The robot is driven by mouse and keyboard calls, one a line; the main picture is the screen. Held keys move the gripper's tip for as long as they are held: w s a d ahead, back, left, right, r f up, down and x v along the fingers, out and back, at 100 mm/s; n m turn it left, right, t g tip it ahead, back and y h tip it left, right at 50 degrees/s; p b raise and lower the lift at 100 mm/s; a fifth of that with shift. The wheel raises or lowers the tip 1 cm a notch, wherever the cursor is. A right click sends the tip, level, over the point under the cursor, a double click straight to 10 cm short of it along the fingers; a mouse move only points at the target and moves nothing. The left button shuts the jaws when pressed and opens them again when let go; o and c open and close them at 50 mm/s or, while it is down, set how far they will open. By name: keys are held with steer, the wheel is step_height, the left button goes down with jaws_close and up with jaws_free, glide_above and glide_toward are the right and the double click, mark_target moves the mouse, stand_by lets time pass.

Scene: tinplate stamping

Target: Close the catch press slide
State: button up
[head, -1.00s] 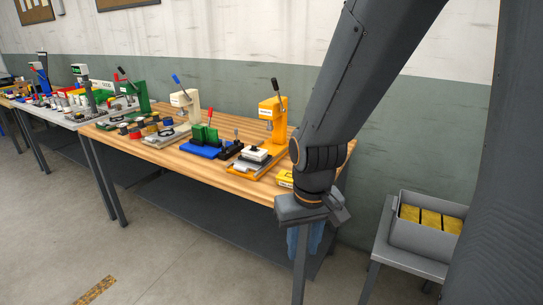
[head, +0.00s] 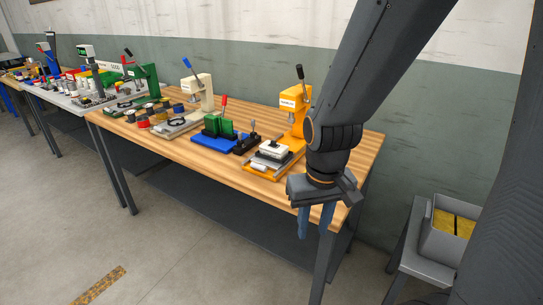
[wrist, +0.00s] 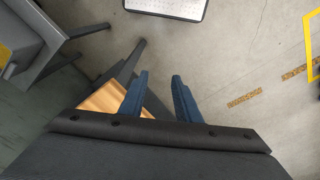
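My gripper (head: 315,220) hangs in front of the wooden bench's front right edge, with its two blue fingers pointing down. In the wrist view the fingers of my gripper (wrist: 159,88) are apart with nothing between them. An orange press (head: 293,112) with a black lever stands at the bench's right end, behind and left of my gripper. Its slide (head: 262,170) points to the front and carries a pale block. I cannot read which one is the catch press.
A blue fixture (head: 214,139) with green blocks and a red lever sits between the cream and orange presses. A grey bin (head: 440,245) with yellow contents stands on a small grey stand (head: 408,238) at right. The floor (head: 185,255) before the bench is clear.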

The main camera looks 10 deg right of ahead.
steer(key=c, duration=0.3)
steer(key=shift+a+f+n, duration=0.15)
steer(key=shift+f+n, duration=0.2)
steer(key=shift+n, duration=0.15)
steer(key=c, duration=0.4)
steer(key=w+f+n+h+b, duration=0.1)
steer(key=n, duration=0.1)
steer(key=f+n+g+h+b, duration=0.1)
steer(key=n, duration=0.2)
steer(key=w+a+f+n+g+h+b, duration=0.1)
steer(key=f+n+h, duration=0.1)
steer(key=shift+w+f+n, duration=0.1)
steer(key=shift+w+n, duration=0.2)
steer(key=shift+n, duration=0.1)
jaws_close()
steer(key=n+t+h+b, duration=0.6)
steer(key=n+t, duration=0.6)
steer(key=n, duration=0.6)
glide_toward(257, 168)
steer(key=shift+h, duration=0.6)
steer(key=p+x, duration=0.1)
steer(key=x, duration=0.1)
steer(key=p+x, duration=0.1)
steer(key=x, duration=0.1)
steer(key=p+x, duration=0.1)
steer(key=x, duration=0.1)
steer(key=shift+w+a+f+p, duration=0.15)
steer(key=shift+w+f+p, duration=0.15)
steer(key=shift+f, duration=0.15)
